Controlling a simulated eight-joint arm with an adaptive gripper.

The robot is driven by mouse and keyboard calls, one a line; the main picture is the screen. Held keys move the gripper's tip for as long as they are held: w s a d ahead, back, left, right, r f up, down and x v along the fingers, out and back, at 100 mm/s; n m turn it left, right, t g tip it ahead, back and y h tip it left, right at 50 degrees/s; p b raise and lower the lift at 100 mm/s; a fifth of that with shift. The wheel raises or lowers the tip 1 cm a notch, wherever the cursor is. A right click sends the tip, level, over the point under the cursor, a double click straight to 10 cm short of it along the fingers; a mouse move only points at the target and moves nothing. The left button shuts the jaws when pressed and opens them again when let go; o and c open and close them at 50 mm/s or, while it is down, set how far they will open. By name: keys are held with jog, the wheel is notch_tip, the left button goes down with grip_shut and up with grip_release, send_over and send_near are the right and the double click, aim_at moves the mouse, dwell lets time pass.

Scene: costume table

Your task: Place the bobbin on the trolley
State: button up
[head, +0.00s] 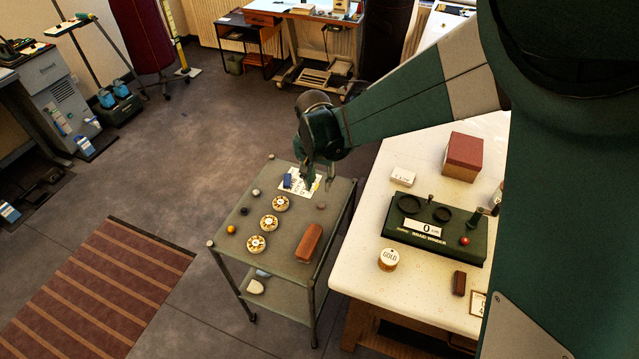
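The trolley (232,247) is a dark grey-green two-shelf cart left of the white-topped table. My gripper (318,183) is over the far end of its top, pointing down. A small yellow patch (316,186) shows at the fingertips; I cannot tell whether it is held, or lies on the white printed sheet (291,190) below. No bobbin can be picked out with certainty. Several round pieces with patterned tops, one of them a near disc (256,245), stand in a row on the trolley. A round piece marked GOLD (388,259) stands on the white table.
A brown block (309,243), an orange ball (231,230) and a blue item (288,181) are on the trolley. Bare trolley top shows between the discs and the brown block.

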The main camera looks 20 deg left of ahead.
dwell(0.8)
jog(key=s+d+r+t, duration=0.1)
jog(key=d+r, duration=0.5)
jog(key=d, duration=0.3)
jog(key=s+d+r+y, duration=0.1)
jog(key=d+r, duration=0.4)
jog(key=d, duration=0.3)
jog(key=s+d+r+t, duration=0.1)
jog(key=d+r, duration=0.5)
jog(key=d, duration=0.3)
jog(key=s+d+r+t, duration=0.1)
jog(key=s+d+t, duration=0.1)
jog(key=s+d, duration=0.5)
jog(key=s+d+r+t+h, duration=0.1)
jog(key=s+d+r, duration=0.1)
jog(key=s+d, duration=0.6)
jog(key=d, duration=0.7)
jog(key=shift+s+t, duration=0.25)
jog(key=shift+t, duration=0.15)
